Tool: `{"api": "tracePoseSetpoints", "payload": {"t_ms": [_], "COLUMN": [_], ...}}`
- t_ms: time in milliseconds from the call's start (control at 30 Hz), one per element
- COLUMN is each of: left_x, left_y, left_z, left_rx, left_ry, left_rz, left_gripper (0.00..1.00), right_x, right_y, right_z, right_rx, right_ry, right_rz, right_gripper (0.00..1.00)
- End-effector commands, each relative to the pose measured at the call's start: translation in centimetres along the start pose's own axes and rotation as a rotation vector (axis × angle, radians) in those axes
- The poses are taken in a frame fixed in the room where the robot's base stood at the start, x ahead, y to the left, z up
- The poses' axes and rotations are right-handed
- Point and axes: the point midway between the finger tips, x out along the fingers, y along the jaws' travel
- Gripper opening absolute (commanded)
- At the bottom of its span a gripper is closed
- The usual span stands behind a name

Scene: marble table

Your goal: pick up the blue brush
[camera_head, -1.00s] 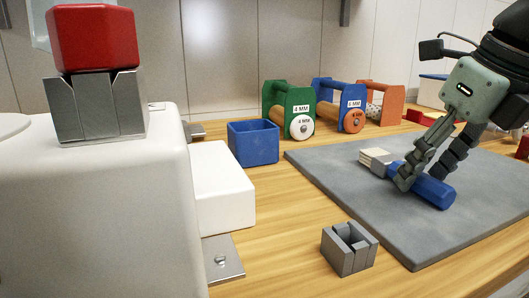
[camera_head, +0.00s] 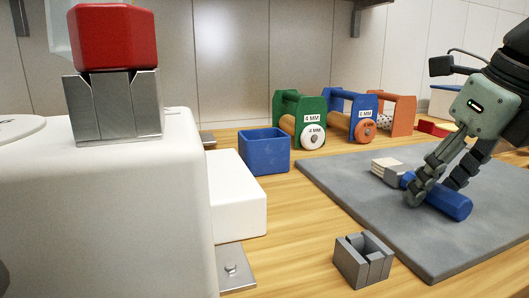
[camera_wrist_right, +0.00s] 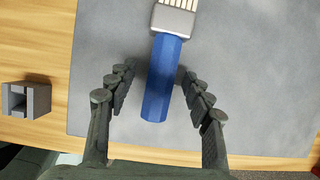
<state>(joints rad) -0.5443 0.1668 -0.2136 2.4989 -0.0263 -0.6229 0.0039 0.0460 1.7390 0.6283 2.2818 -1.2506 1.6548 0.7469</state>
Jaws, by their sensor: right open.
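The blue brush (camera_head: 451,200) lies on a grey mat (camera_head: 375,215), its pale bristles and grey ferrule pointing left in the head view. In the right wrist view the brush (camera_wrist_right: 162,85) runs between the fingers, bristles at the top. My right gripper (camera_head: 432,188) is over the brush with its fingers on either side of the handle. In the wrist view my right gripper (camera_wrist_right: 160,92) is open, with a gap between each finger and the handle. My left gripper is not in view.
A grey slotted block (camera_head: 363,260) stands on the wooden table by the mat's near edge. A blue open box (camera_head: 264,152), and green (camera_head: 291,120), blue (camera_head: 345,115) and orange (camera_head: 403,116) roller holders stand behind. A white machine (camera_head: 100,210) fills the left.

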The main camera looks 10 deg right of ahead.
Motion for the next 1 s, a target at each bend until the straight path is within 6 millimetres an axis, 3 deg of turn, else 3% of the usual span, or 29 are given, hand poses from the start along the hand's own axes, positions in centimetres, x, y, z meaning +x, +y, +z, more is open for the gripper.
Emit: {"api": "tracePoseSetpoints", "payload": {"t_ms": [233,633,1000], "left_x": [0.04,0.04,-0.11], "left_y": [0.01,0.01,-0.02], "left_z": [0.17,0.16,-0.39], "left_rx": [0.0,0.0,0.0], "left_ry": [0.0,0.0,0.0], "left_rz": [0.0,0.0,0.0], "left_gripper": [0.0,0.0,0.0], "right_x": [0.15,0.13,-0.27], "right_y": [0.0,0.0,0.0], "right_z": [-0.06,-0.05,0.12], "right_rx": [0.0,0.0,0.0], "right_ry": [0.0,0.0,0.0], "right_rz": [0.0,0.0,0.0], "right_gripper": [0.49,0.0,0.0]}}
